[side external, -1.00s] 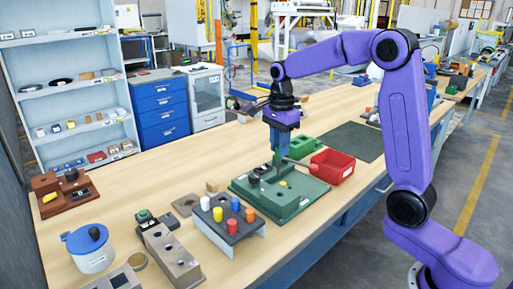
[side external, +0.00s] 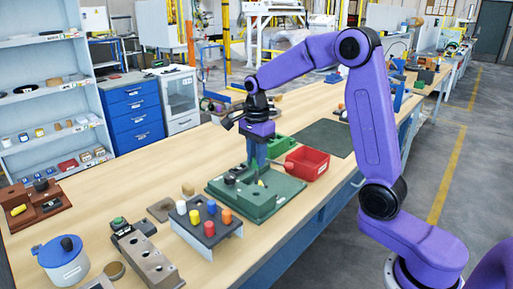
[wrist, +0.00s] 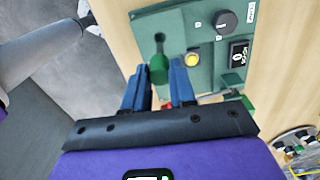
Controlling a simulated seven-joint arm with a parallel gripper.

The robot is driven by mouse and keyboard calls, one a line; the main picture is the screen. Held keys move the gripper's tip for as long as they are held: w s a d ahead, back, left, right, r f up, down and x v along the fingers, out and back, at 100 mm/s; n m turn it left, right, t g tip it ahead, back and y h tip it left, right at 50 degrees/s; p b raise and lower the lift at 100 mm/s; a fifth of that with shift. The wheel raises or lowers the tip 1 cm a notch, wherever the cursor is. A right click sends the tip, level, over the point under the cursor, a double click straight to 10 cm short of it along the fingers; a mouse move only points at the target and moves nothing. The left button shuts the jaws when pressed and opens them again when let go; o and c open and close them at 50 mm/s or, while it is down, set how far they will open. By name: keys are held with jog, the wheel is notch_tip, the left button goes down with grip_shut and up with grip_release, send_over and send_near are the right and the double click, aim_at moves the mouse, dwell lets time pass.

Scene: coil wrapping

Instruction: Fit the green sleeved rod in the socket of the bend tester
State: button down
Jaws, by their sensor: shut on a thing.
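My gripper (wrist: 161,92) is shut on the green sleeved rod (wrist: 158,68), which shows between the blue fingers in the wrist view. In the side view my gripper (side external: 256,165) points down over the bend tester (side external: 281,193), a green base with a black knob (wrist: 225,22) and a yellow button (wrist: 193,61). The rod's far end overlaps the tester's green plate (wrist: 172,25) in the wrist view. The fingers hide much of the rod in the side view. I cannot tell whether its end is in the socket or just above it.
A red bin (side external: 307,163) and a green bin (side external: 280,146) stand behind the tester. A rack (side external: 207,238) with coloured pegs stands in front of it. A dark mat (side external: 325,138) lies clear at the back.

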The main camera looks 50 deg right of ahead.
aim_at(256, 179)
jog(key=shift+f, duration=1.2)
jog(key=shift+f, duration=3.05)
dwell(0.8)
jog(key=c, duration=0.8)
grip_release()
jog(key=shift+c, duration=0.2)
notch_tip(256, 179, up, 18)
jog(key=shift+f, duration=0.25)
